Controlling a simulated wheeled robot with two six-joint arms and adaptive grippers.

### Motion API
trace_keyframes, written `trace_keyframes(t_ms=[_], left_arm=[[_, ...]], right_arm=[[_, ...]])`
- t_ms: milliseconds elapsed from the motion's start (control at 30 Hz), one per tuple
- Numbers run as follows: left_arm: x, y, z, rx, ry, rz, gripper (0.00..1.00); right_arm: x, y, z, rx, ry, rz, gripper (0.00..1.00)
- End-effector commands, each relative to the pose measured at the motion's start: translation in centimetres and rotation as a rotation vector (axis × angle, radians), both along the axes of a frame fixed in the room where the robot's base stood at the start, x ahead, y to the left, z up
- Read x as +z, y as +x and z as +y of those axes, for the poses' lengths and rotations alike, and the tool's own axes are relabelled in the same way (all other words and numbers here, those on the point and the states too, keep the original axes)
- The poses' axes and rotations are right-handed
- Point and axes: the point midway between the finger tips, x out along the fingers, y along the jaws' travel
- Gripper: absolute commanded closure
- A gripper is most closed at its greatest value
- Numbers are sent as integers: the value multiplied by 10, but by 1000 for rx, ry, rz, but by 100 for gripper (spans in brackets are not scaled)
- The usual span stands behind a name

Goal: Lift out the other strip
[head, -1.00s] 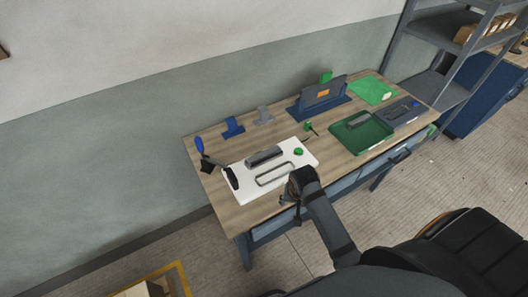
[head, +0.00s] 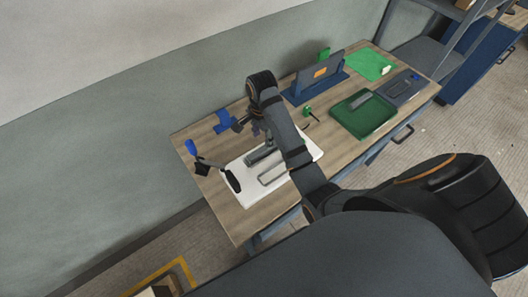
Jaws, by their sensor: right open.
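A white board (head: 247,198) lies at the left front of the table. A dark grey strip-shaped piece (head: 262,154) sits on it, partly behind my right arm, beside a pale grey long rounded mould (head: 272,174). I cannot tell whether a strip lies inside that mould. Another grey strip (head: 359,101) lies in the green tray (head: 364,127) on the right. My right gripper (head: 243,124) is open and empty, raised above the far side of the board, near the blue holder. My left gripper is not in view.
A blue holder (head: 223,121) stands behind the board. A blue-handled tool (head: 190,147) and a black piece (head: 232,181) are at the left. A blue rack (head: 319,84) stands at the back, and a green sheet (head: 369,65) lies beyond it.

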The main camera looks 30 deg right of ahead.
Motion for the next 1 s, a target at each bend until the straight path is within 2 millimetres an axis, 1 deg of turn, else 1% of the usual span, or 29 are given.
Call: trace_keyframes(t_ms=[33, 100, 200, 333, 433, 533, 600, 700, 800, 933, 1000], left_arm=[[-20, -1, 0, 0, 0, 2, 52], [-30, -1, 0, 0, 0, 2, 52], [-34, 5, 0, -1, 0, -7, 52], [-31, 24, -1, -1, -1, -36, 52], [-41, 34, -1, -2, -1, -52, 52], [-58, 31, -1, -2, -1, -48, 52], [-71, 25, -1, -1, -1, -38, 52], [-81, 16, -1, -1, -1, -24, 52], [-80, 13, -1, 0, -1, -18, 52], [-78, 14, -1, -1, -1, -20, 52], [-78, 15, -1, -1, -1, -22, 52]], right_arm=[[-20, 0, 0, 0, 0, 0, 45], [-30, 0, 0, 1, 0, -1, 45], [-34, 1, 0, 1, 0, -1, 45], [-33, 1, 0, 1, 0, -1, 45], [-44, 2, 0, 1, 0, -1, 45], [-60, 3, 0, 2, 0, 0, 45], [-72, 5, 1, 2, 0, -1, 45], [-85, 4, 0, 2, 0, -1, 45], [-84, 5, 1, 2, -1, -2, 45], [-82, 4, 0, 2, -1, -2, 45], [-82, 4, 0, 2, -1, -2, 55]])
